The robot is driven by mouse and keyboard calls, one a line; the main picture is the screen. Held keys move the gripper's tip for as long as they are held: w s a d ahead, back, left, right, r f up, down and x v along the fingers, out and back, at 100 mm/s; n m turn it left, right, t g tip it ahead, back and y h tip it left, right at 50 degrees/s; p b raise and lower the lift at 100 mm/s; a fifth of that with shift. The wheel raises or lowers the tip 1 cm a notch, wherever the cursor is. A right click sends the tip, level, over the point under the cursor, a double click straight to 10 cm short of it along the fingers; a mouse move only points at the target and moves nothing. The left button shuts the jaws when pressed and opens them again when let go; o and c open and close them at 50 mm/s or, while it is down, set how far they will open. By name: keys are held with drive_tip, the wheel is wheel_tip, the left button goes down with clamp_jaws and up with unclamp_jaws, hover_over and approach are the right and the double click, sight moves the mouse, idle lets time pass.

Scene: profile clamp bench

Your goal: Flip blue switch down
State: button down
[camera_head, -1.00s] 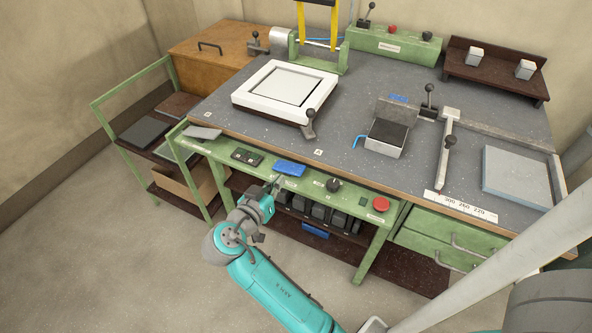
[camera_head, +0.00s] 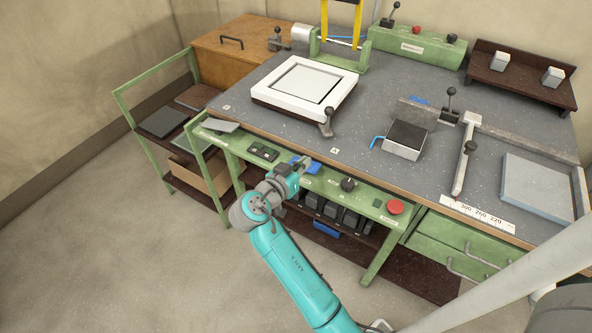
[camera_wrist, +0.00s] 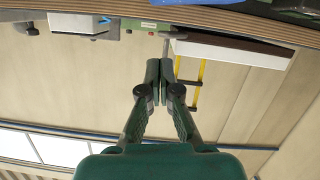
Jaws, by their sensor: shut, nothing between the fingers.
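The blue switch (camera_head: 313,168) is on the green front panel (camera_head: 325,183) below the bench edge, between a black double switch (camera_head: 263,152) and a black knob (camera_head: 348,184). My gripper (camera_head: 303,162) is in front of it in the head view and hides part of it. I cannot tell whether they touch, or which way the switch is tilted. In the wrist view, my gripper (camera_wrist: 160,68) has its two dark fingers together with nothing between them. A blue strip shows at the top edge there, cut off by the frame.
A red button (camera_head: 395,206) is farther right on the panel. The bench top (camera_head: 370,105) overhangs just behind, with a white framed plate (camera_head: 265,95) and a lever (camera_head: 326,122) near its edge. Black bins (camera_head: 331,209) sit below the panel. The floor at left is clear.

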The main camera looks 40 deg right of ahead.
drive_tip(key=x, duration=0.3)
drive_tip(key=shift+d, duration=0.2)
drive_tip(key=shift+d+f, duration=0.2)
drive_tip(key=shift+f, duration=0.95)
drive_tip(key=shift+s+f, duration=0.2)
drive_tip(key=shift+f, duration=0.75)
